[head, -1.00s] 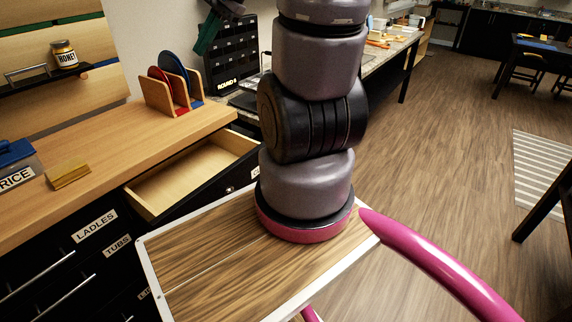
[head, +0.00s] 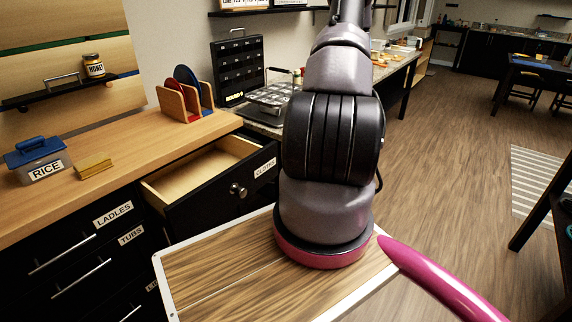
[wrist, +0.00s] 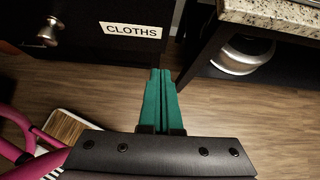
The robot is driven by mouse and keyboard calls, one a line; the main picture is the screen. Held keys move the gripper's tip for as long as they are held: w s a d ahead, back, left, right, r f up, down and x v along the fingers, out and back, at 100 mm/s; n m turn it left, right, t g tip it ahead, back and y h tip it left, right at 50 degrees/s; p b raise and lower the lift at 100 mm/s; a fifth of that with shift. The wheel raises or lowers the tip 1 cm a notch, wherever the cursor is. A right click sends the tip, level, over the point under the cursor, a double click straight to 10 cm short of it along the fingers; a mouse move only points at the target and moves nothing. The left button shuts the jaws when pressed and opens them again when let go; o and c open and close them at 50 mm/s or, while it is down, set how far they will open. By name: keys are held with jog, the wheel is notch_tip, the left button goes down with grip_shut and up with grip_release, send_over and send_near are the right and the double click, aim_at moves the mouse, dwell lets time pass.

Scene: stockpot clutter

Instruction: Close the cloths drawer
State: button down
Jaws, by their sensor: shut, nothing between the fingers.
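The cloths drawer (head: 215,195) stands open from the wooden-topped cabinet, with a black front, a round metal knob and a bare wooden inside. Its front also shows in the wrist view (wrist: 85,45), with the CLOTHS label and the knob (wrist: 48,32) at upper left. My gripper (wrist: 160,75) has green fingers, shut with nothing between them. The fingertips are near the drawer front's lower right edge, below the label; I cannot tell whether they touch it. In the head view the gripper is hidden behind my arm.
A granite-topped table (wrist: 275,15) stands right of the drawer, with a metal pot (wrist: 243,54) beneath. The wooden counter (head: 135,165) holds a rice box (head: 38,160), a yellow block (head: 93,166) and a rack of plates (head: 185,100). Open floor (head: 445,180) lies at right.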

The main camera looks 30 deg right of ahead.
send_near(276, 163)
jog(key=x, duration=0.5)
jog(key=shift+s+d+f, duration=0.1)
jog(key=shift+s+f, duration=0.1)
jog(key=shift+f, duration=0.1)
jog(key=shift+w+a, duration=0.2)
jog(key=shift+w, duration=0.35)
jog(key=w+a, duration=0.2)
jog(key=w, duration=0.4)
jog(key=w+a, duration=0.3)
jog(key=w, duration=0.4)
jog(key=w+a, duration=0.2)
jog(key=w, duration=0.5)
jog(key=shift+w+a, duration=0.15)
jog(key=shift+a, duration=0.05)
jog(key=shift+w+a+r, duration=0.1)
jog(key=shift+w, duration=0.15)
